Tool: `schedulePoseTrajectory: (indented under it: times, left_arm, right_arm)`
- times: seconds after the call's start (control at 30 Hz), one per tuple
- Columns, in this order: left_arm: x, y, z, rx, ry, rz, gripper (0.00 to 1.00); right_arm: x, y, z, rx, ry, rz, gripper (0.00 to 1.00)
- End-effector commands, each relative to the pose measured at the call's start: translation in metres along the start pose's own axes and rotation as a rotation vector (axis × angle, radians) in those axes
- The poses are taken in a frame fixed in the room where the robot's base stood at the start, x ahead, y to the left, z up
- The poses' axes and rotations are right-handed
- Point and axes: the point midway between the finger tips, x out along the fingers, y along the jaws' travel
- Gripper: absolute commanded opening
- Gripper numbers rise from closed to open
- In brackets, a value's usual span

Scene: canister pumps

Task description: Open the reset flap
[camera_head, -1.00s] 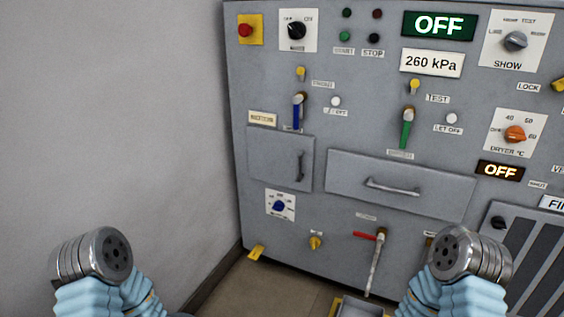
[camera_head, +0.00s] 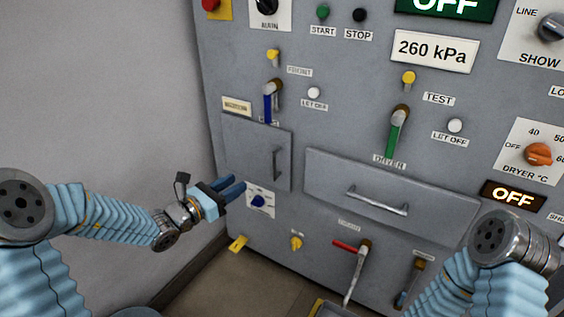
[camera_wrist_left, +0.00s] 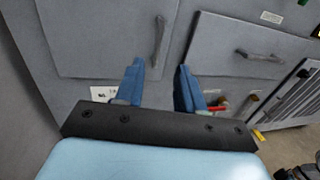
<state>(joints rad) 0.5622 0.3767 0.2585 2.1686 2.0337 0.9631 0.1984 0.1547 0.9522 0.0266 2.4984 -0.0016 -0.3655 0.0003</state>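A grey flap (camera_head: 250,150) sits at the lower left of the panel, closed flush, with an upright grey bar handle (camera_head: 277,164) near its right edge. A small label above it is too blurred to read, so I cannot confirm it is the reset flap. My left gripper (camera_head: 238,188) is open and empty, just below and left of the handle, apart from it. In the left wrist view, the gripper's two blue fingers (camera_wrist_left: 160,84) stand apart, with the flap (camera_wrist_left: 100,35) and its handle (camera_wrist_left: 160,42) ahead. My right gripper is out of view.
A closed drawer (camera_head: 330,178) with a bar handle is right of the flap. A blue-knob dial (camera_head: 258,201) lies below the flap, close to my left fingers. Blue (camera_head: 268,105) and green (camera_head: 396,135) levers are above. A red-handled valve (camera_head: 347,246) is below. A wall stands left.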

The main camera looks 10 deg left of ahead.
Motion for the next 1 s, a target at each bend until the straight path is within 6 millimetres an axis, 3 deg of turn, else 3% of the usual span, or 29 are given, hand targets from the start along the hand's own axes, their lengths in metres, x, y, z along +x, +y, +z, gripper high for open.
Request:
schedulePoseTrajectory:
  times: [0.17,0.4,0.6,0.8,1.0]
  left_arm:
    - [0.024,0.0,0.001,-0.003,-0.005,0.0,0.38]
    - [0.081,-0.001,0.001,-0.004,-0.003,-0.002,0.38]
    - [0.117,-0.001,0.001,-0.003,-0.001,0.0,0.38]
    - [0.134,-0.001,0.0,-0.002,0.0,0.0,0.38]
    - [0.136,-0.001,-0.001,-0.001,0.0,0.0,0.38]
  right_arm:
    - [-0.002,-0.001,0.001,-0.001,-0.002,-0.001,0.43]
    - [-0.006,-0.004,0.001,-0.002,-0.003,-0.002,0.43]
    - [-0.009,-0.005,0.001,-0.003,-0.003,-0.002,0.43]
    - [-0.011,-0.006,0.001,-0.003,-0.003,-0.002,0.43]
    - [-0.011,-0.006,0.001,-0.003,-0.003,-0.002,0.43]
